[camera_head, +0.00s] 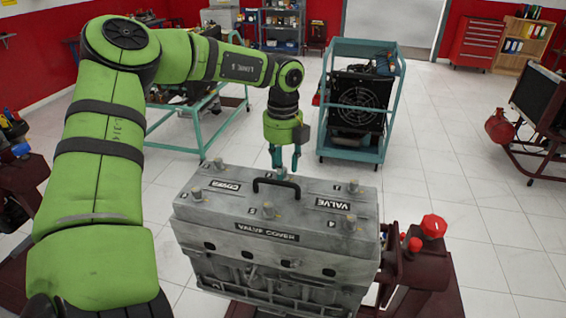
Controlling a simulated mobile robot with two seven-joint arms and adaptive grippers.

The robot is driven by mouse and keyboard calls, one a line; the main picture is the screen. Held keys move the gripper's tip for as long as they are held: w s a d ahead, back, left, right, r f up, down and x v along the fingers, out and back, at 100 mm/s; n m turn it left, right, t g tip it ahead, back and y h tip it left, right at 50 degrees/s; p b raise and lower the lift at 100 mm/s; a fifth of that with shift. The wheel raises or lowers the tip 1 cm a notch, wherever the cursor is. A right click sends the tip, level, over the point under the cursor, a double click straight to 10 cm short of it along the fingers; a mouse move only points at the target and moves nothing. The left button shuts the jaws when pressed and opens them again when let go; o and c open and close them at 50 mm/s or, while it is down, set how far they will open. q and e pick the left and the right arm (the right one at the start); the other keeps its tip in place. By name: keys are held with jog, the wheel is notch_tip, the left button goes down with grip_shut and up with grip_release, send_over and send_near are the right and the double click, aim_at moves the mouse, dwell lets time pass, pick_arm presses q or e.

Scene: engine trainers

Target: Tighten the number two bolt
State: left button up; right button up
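The grey valve cover (235,233) lies on top of the engine block, with a black handle (276,182) at its middle. Bolts stand upright along its front and back edges: front left (196,193), front middle (268,210), front right (349,223), back left (218,163) and back right (353,187). Small numbers are marked beside bolts; a 5 and a 4 are readable along the front. My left gripper (285,163) points down at the cover's back middle, behind the handle. Its teal fingers are apart. The spot beneath its fingertips is partly hidden. My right gripper is out of view.
A dark red stand (430,268) with red knobs (433,226) is right of the engine. A teal cart (352,155) with a radiator stands behind. A teal table frame (200,118) is at back left. White tiled floor is open at right.

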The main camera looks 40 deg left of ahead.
pick_arm(q)
grip_shut()
jog(key=shift+f+m+b, duration=0.25)
jog(key=shift+m+b, duration=0.35)
jog(key=shift+b, duration=0.4)
jog(key=m+b, duration=0.5)
jog(key=m, duration=0.2)
jog(key=m+b, duration=0.1)
jog(key=m, duration=0.3)
jog(key=shift+m, duration=0.3)
jog(key=m, duration=0.5)
jog(key=shift+s, duration=0.1)
jog(key=m, duration=0.6)
jog(key=shift+m+p, duration=0.3)
jog(key=m, duration=0.6)
jog(key=shift+p, duration=0.35)
jog(key=m, duration=0.5)
jog(key=shift+m, duration=0.3)
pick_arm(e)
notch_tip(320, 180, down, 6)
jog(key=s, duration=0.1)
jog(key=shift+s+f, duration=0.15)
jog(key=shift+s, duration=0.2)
